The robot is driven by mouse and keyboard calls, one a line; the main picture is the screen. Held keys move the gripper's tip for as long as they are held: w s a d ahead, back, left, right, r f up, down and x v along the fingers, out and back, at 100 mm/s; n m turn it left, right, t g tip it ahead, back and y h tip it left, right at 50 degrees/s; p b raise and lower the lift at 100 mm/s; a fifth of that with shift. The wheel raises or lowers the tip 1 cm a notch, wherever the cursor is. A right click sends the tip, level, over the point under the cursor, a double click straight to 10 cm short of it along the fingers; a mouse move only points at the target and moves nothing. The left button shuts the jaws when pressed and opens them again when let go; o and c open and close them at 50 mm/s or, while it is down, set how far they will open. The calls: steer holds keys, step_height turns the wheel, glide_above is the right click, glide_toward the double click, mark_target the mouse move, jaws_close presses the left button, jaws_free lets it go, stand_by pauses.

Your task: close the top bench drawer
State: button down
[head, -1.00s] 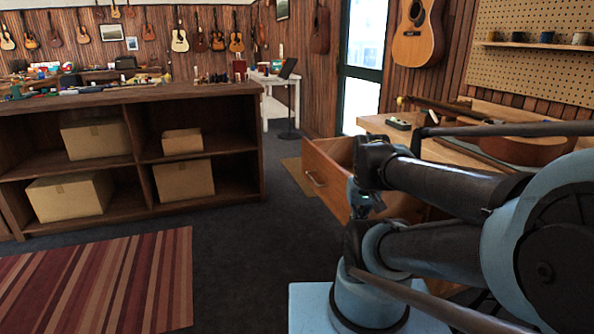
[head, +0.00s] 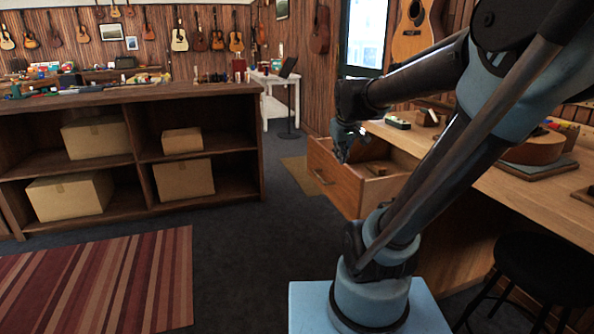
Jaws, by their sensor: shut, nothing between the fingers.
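The top bench drawer (head: 334,184) is pulled out from the wooden workbench (head: 566,196) on the right. It has a wooden front with a metal handle, and its open top shows a small item inside. My gripper (head: 343,156) points down at the drawer's front-left part, above or just inside the open top. I cannot tell whether it touches the drawer. The fingers look small and closed together, with nothing seen between them. My arm hides part of the drawer's right side and the bench front.
A black stool (head: 545,268) stands at the bench's front right. A guitar body (head: 535,148) lies on the bench top. A dark shelf counter (head: 130,95) with cardboard boxes stands at left, beside a striped rug (head: 100,280).

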steer(key=w+a+f+n+g+h, duration=0.2)
steer(key=w+a+n, duration=0.65)
steer(key=a, duration=0.25)
steer(key=w+a+f+n+g+h, duration=0.2)
steer(key=w+a+n, duration=0.5)
steer(key=w+a, duration=0.25)
steer(key=d+f, duration=0.6)
steer(key=f, duration=0.3)
steer(key=shift+w+d+f+g, duration=0.3)
steer(key=shift+d, duration=0.05)
